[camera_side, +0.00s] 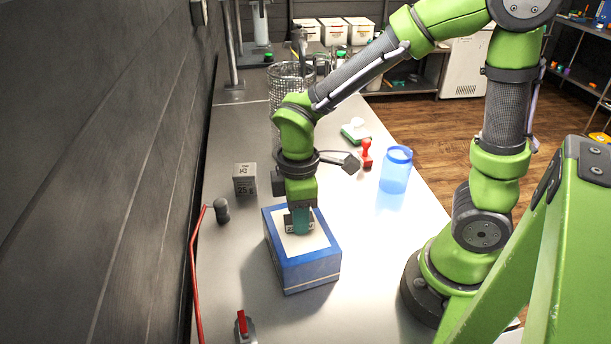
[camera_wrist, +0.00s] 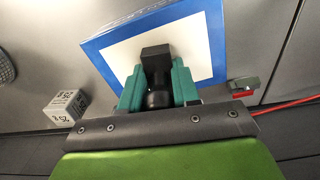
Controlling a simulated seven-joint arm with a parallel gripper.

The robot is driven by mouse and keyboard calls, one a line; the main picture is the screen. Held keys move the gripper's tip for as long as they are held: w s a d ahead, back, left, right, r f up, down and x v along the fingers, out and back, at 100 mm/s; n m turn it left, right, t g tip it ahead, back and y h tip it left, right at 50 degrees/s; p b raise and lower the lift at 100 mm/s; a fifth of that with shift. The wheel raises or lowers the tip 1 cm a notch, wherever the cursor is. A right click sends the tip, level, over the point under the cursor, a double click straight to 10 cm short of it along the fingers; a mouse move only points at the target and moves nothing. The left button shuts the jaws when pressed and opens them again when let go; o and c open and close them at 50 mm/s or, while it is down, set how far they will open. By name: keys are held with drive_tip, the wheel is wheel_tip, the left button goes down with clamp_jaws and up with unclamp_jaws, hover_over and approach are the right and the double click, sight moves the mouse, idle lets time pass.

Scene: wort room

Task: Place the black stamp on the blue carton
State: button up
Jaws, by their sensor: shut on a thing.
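The blue carton (camera_side: 305,270) with a white top panel stands on the bench below my gripper (camera_side: 300,222). It also shows in the wrist view (camera_wrist: 213,40), filling the area beyond the fingers. In the wrist view my gripper (camera_wrist: 158,88) has its teal fingers shut on the black stamp (camera_wrist: 156,62), which is held between them. The stamp is over the white panel of the carton. In the side view the stamp is mostly hidden by the fingers, and I cannot tell whether it touches the carton top.
A grey weight block (camera_side: 245,180) and a small dark cylinder (camera_side: 222,210) stand left of the carton. A red stamp (camera_side: 367,154), a green-and-white stamp (camera_side: 355,131) and a blue translucent cup (camera_side: 395,172) are behind right. A wire basket (camera_side: 290,82) stands farther back. A red-handled item (camera_side: 243,326) is in front.

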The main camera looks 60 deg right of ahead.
drive_tip(key=shift+f, duration=0.2)
drive_tip(key=o, duration=1)
drive_tip(key=shift+o, duration=0.2)
wheel_tip(320, 180, up, 11)
drive_tip(key=shift+r, duration=0.1)
drive_tip(key=shift+d+r, duration=0.1)
drive_tip(key=shift+r, duration=0.45)
drive_tip(key=s+d+r+m+t+y, duration=0.2)
drive_tip(key=s+d+m+t, duration=0.2)
drive_tip(key=m, duration=0.9)
drive_tip(key=d+t, duration=0.1)
drive_tip(key=t, duration=0.2)
drive_tip(key=shift+s+r, duration=0.3)
